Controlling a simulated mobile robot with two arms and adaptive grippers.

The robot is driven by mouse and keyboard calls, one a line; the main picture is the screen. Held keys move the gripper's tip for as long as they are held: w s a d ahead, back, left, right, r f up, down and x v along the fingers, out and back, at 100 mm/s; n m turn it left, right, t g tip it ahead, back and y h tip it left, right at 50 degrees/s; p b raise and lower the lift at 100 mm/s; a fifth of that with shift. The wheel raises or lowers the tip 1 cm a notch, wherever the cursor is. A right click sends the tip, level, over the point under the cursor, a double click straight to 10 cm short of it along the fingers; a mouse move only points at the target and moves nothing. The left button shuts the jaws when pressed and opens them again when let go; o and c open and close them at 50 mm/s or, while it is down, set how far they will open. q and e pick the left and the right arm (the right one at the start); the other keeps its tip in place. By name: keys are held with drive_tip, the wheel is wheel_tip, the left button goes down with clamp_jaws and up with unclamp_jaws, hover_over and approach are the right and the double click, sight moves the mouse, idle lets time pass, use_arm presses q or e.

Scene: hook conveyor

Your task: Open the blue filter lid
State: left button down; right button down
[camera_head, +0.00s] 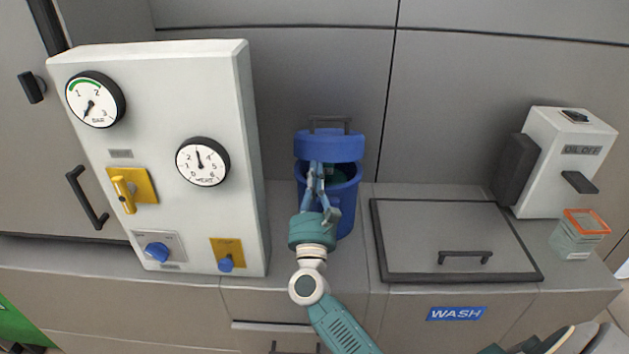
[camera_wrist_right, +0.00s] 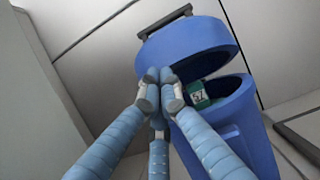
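The blue filter lid (camera_head: 328,147), with a dark handle on top, is tilted up off the blue filter housing (camera_head: 346,200). In the right wrist view the lid (camera_wrist_right: 188,48) and housing (camera_wrist_right: 238,125) are apart on the right side, with a wide gap. A green piece with a white label (camera_wrist_right: 197,95) shows inside. My right gripper (camera_head: 318,168) is in front of the opening, at the lid's lower edge. In the right wrist view its fingertips (camera_wrist_right: 160,86) are together, with nothing seen between them. Whether they touch the lid is unclear. My left gripper is not in view.
A grey oil box (camera_head: 560,170) and a clear orange-topped container (camera_head: 578,238) stand farther right.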

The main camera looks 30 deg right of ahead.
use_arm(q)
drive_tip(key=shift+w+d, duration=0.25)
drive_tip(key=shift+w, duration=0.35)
use_arm(e)
drive_tip(key=shift+w+d+f, duration=0.35)
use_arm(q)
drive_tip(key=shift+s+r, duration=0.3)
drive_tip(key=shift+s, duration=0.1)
use_arm(e)
drive_tip(key=shift+a+r, duration=0.1)
drive_tip(key=shift+r, duration=0.2)
